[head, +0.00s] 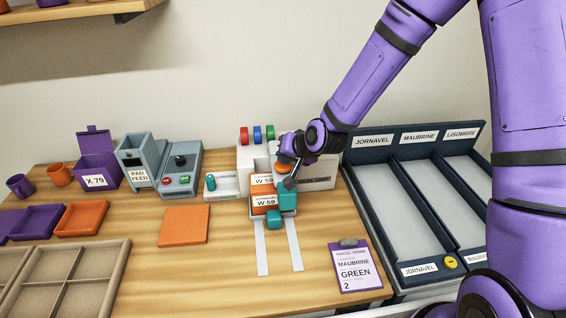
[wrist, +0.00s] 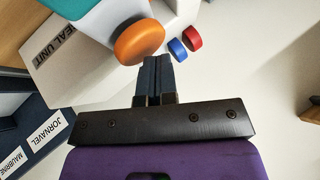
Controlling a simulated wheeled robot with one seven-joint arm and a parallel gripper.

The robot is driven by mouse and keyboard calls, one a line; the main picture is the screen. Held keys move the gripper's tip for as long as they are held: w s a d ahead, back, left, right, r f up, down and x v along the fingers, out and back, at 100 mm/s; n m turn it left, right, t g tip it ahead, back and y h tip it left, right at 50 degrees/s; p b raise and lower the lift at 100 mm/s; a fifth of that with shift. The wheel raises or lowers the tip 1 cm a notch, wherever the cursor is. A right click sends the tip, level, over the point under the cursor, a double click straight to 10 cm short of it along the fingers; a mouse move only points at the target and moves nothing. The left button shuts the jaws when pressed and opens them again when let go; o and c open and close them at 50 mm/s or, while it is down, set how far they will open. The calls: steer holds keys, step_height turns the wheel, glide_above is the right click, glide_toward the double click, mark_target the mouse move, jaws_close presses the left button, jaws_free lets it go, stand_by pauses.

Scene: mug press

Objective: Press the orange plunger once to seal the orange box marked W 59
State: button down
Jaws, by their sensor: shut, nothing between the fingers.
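The orange box marked W 59 (head: 262,209) sits in the seal unit on the table, with its labels facing front. The orange plunger (head: 282,168) is a round knob at the unit's right side, above the teal part (head: 288,198). It also shows large in the wrist view (wrist: 138,43). My gripper (head: 291,182) is shut and empty beside the plunger, partly covering the unit in the head view. In the wrist view its fingertips (wrist: 158,60) are together by the plunger's rim; I cannot tell whether they touch it.
The white seal unit (head: 317,172) carries red, blue and green knobs. Two pale rails (head: 262,250) run forward from it. A grey pad feed machine (head: 137,160) stands left. A clipboard (head: 354,267) lies front right, beside dark labelled lanes (head: 413,198). An orange pad (head: 184,225) lies left.

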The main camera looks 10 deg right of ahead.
steer(key=shift+s+d+f, duration=0.1)
steer(key=shift+s+f, duration=0.05)
steer(key=shift+f, duration=0.3)
steer(key=shift+s+d+f, duration=0.1)
steer(key=shift+s+f, duration=0.05)
steer(key=shift+f, duration=0.25)
stand_by(1.0)
steer(key=shift+w+a+r, duration=0.1)
steer(key=shift+r, duration=0.65)
steer(key=shift+w+a+r, duration=0.1)
steer(key=shift+r, duration=0.8)
steer(key=shift+w+r, duration=0.1)
steer(key=shift+r, duration=2.3)
